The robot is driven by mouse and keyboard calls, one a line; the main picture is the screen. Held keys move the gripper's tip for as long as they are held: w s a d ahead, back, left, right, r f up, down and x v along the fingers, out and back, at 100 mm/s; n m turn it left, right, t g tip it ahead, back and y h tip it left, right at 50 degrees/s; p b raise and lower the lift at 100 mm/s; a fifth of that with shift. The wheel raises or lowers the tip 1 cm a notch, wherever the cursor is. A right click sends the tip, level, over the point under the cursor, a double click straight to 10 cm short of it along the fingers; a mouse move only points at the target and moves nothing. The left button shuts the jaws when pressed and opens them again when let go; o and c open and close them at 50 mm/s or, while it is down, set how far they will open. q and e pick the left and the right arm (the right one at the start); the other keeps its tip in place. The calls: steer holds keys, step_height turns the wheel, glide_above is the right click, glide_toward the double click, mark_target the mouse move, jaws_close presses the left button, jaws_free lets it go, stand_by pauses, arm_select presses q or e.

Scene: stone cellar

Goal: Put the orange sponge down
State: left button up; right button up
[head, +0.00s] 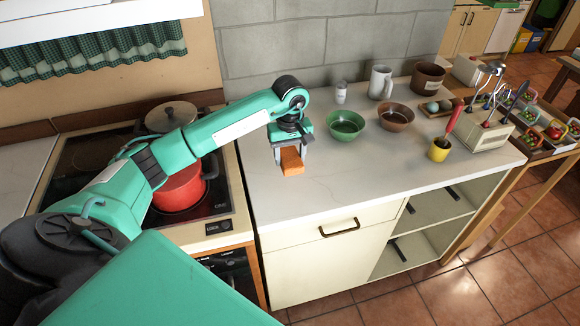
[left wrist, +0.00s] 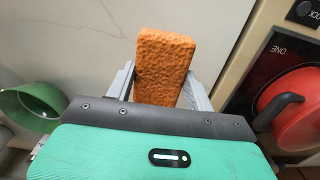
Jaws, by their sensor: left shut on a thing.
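The orange sponge (head: 291,161) is a small block held between the fingers of my left gripper (head: 291,150), over the left part of the white countertop (head: 330,195). In the left wrist view the sponge (left wrist: 165,65) stands out between the two grey fingertips (left wrist: 162,88), its rough face showing. The gripper is shut on it and points down. I cannot tell whether the sponge's lower end touches the counter. My right gripper is not in view.
A green bowl (head: 345,125) and a brown bowl (head: 396,117) stand right of the gripper. A yellow cup (head: 439,149) is farther right. A red pot (head: 180,188) sits on the stove at left. The counter's front middle is clear.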

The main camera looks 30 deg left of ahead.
mark_target(290, 180)
arm_select(q)
step_height(290, 180, down, 2)
steer(key=shift+f, duration=0.25)
step_height(290, 180, down, 3)
steer(key=shift+f+p, duration=0.15)
steer(key=shift+p, duration=0.6)
steer(key=shift+f, duration=0.35)
steer(key=shift+f, duration=0.1)
steer(key=shift+f, duration=0.1)
steer(key=o, duration=0.9)
steer(key=shift+o, duration=0.2)
